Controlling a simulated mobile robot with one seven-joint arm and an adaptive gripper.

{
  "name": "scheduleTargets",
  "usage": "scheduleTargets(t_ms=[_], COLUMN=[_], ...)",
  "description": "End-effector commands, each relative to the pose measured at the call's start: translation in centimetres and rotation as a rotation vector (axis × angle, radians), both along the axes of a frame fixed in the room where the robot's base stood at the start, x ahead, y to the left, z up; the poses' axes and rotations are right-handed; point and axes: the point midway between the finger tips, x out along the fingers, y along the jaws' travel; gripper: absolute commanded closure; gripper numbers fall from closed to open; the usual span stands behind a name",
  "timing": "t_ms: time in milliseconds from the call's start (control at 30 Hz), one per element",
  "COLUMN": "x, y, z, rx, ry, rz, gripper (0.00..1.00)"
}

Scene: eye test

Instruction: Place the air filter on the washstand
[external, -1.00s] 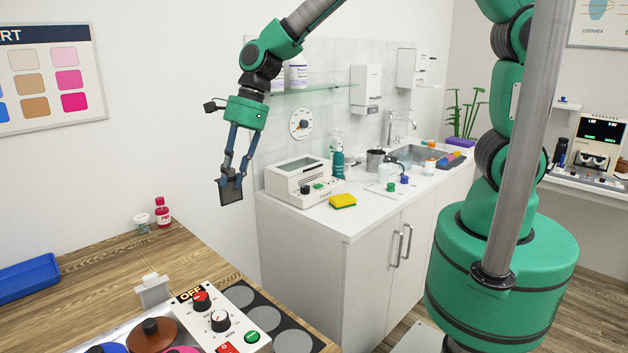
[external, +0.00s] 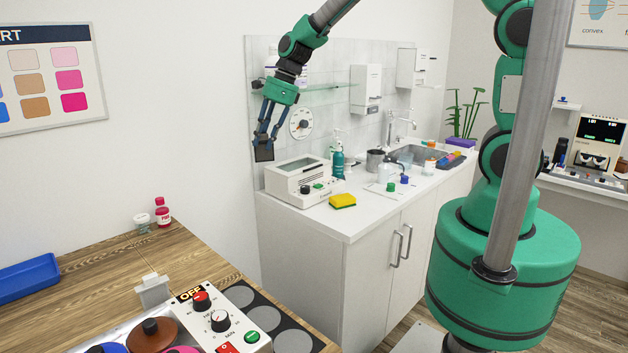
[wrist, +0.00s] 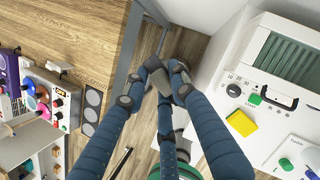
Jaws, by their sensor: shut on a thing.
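The washstand (external: 350,222) is a white cabinet with a counter and a sink, right of centre in the external view. My gripper (external: 263,141) is shut on a small dark flat square piece (external: 264,153), which seems to be the air filter. It holds the piece in the air near the washstand's left end, beside and above the white device. In the wrist view my gripper's fingertips (wrist: 164,84) meet over the floor gap between the wooden table and the washstand; the held piece is hard to make out there.
A white device (external: 297,183) stands on the washstand's left end, with a yellow-green sponge (external: 342,201) and a soap bottle (external: 337,162) close by. Jars crowd the sink side. The counter's front left strip is bare. A glass shelf (external: 325,88) hangs above.

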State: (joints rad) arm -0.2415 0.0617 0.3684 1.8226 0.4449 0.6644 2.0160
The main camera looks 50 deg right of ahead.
Motion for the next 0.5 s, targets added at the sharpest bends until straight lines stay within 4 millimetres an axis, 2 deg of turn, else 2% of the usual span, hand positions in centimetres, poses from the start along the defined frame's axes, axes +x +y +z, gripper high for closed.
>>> scheduleTargets(t_ms=[33,200,500], x=[0.7,2.5,4.4], y=[-1.8,-7.2,-17.2], z=[0.1,0.1,0.1], rx=[0.0,-0.001,-0.004], ry=[-0.001,-0.001,-0.002], rz=[-0.035,-0.148,-0.348], gripper=[1.0,1.0,1.0])
